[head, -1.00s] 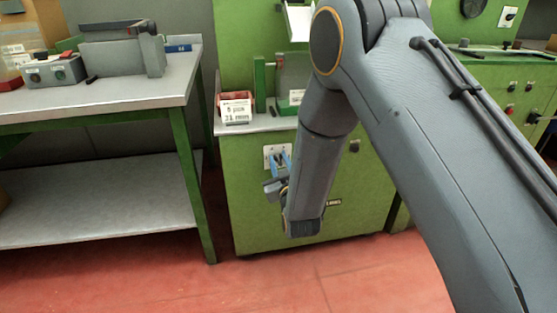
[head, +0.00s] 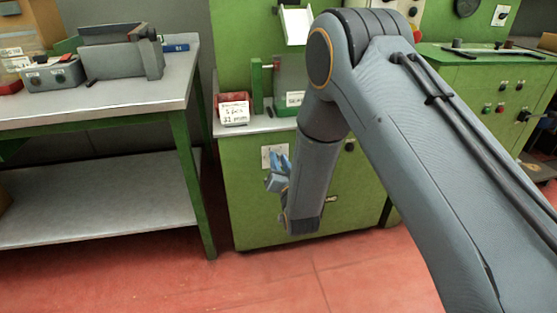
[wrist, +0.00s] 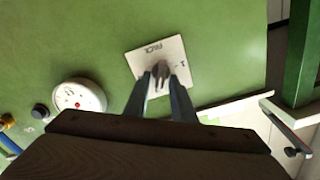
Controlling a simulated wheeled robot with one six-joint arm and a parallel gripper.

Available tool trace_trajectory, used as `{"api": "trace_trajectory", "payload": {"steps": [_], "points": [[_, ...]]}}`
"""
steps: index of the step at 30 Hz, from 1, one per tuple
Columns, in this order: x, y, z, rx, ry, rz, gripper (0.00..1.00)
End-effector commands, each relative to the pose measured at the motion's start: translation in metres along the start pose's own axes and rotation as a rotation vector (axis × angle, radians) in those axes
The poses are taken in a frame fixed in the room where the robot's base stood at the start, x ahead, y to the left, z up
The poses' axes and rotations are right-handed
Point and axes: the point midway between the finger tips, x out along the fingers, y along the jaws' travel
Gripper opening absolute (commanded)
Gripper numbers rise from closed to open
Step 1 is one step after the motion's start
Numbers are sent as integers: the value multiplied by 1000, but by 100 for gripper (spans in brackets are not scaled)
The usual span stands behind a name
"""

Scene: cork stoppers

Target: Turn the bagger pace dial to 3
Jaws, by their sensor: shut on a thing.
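The bagger pace dial (wrist: 161,70) is a small grey knob on a white square plate (wrist: 178,50) marked with the word PACE, on the green machine front. In the wrist view my gripper (wrist: 159,82) has its two fingers on either side of the knob, shut on it. The plate looks tilted in that view, and most of its scale is hidden or too small to read. In the head view my gripper (head: 279,168) is at the machine front, covering the dial, and part of the plate (head: 265,156) shows beside it.
A round white gauge (wrist: 78,97) and a dark knob (wrist: 40,111) sit near the dial on the panel. A red bin (head: 233,101) with a label stands on the ledge above. A grey worktable (head: 100,97) stands to the left, with red floor between.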

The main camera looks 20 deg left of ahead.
Motion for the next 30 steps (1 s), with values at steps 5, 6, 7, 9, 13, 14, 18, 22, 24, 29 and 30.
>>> {"api": "trace_trajectory", "payload": {"steps": [5,6,7,9,13,14,18,22,24,29,30], "points": [[-1,0,2,37,-4,0,1],[-1,0,2,41,-4,0,1],[-1,0,2,44,-4,0,1],[-1,0,2,48,-4,0,1],[-1,0,2,50,-4,0,1],[-1,0,2,50,-4,0,1],[-1,0,2,49,-4,0,1],[-1,0,2,49,-4,0,30],[-1,0,1,49,-3,0,30],[-1,0,1,48,-2,0,30],[-2,0,1,48,-2,0,30]]}}
